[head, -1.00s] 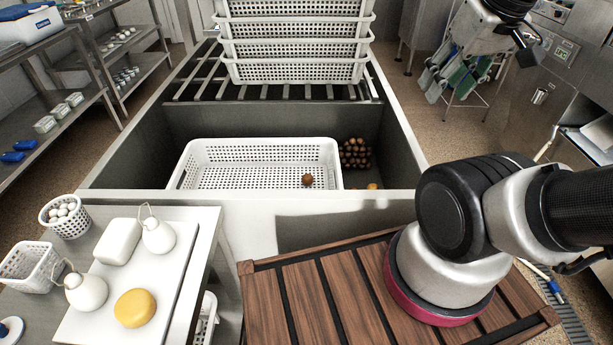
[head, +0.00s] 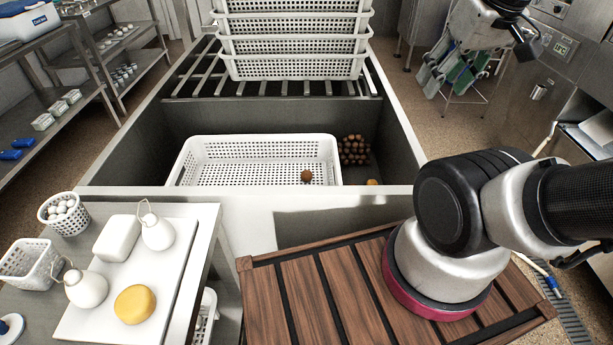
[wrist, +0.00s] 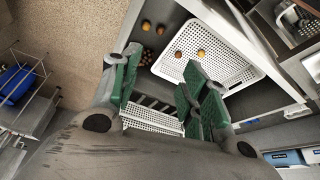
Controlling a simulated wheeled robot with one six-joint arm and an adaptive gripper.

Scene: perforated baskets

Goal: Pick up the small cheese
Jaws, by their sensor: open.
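Small round brown cheeses lie in and near a white perforated basket (head: 190,160). One brown ball (head: 306,176) is inside it in the head view. The wrist view shows a brown ball (wrist: 178,54) and an orange ball (wrist: 201,52) in the basket. An orange ball (head: 372,183) sits outside its right side. I cannot tell which one is the small cheese. My gripper (head: 448,88) is at upper right in the head view, far from the basket. Its green fingers (wrist: 160,85) are apart and empty in the wrist view.
A pile of brown balls (head: 353,150) lies right of the basket in the metal trough. Stacked white baskets (head: 293,67) stand behind on a rack. A round yellow cheese (head: 134,304) and white cheeses lie on the board at left. A slatted wooden surface (head: 300,300) is in front.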

